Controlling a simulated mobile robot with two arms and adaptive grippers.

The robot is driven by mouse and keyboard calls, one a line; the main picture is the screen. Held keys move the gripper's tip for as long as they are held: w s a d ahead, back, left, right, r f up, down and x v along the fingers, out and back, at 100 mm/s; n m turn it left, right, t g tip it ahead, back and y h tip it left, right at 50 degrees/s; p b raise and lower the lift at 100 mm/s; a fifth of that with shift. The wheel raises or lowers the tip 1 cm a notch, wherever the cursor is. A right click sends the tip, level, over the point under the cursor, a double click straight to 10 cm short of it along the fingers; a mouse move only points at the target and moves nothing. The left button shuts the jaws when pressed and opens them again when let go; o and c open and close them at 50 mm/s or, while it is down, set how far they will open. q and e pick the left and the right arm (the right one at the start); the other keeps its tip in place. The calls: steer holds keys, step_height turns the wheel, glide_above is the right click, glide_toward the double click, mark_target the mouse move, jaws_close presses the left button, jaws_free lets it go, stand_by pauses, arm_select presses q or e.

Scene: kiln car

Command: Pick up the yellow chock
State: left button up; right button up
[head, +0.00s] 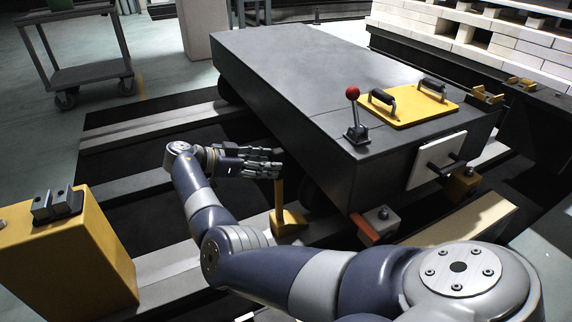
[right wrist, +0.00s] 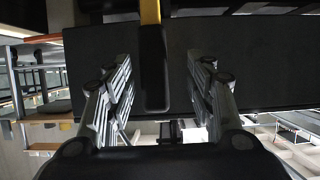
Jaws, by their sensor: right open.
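The yellow chock (head: 288,222) sits on the floor rail beside the dark kiln car's near side, by a wheel. Its upright handle (head: 279,193) rises from it toward my right gripper (head: 270,163). The right gripper points right at the car's side, with its fingers at the top of the handle. In the right wrist view, the fingers (right wrist: 163,78) are open. The handle's dark grip (right wrist: 152,65) shows in the gap between them, with a yellow part (right wrist: 150,12) above. I cannot tell whether the fingers touch it. My left gripper is not in view.
The kiln car (head: 290,75) carries a red-knobbed lever (head: 353,112) and a yellow plate (head: 407,105) with two black handles. A yellow box (head: 65,262) stands at left. A grey trolley (head: 85,75) stands at the back left. White bricks (head: 480,35) are stacked at the back right.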

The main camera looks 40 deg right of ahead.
mark_target(283, 162)
steer(key=b+x, duration=0.1)
steer(key=x, duration=0.1)
steer(key=b+x, duration=0.2)
steer(key=shift+s+f, duration=0.2)
steer(key=shift+s, duration=0.15)
steer(key=shift+s+d, duration=0.15)
steer(key=shift+d, duration=0.4)
jaws_close()
steer(key=shift+d+r, duration=0.15)
steer(key=shift+r, duration=0.2)
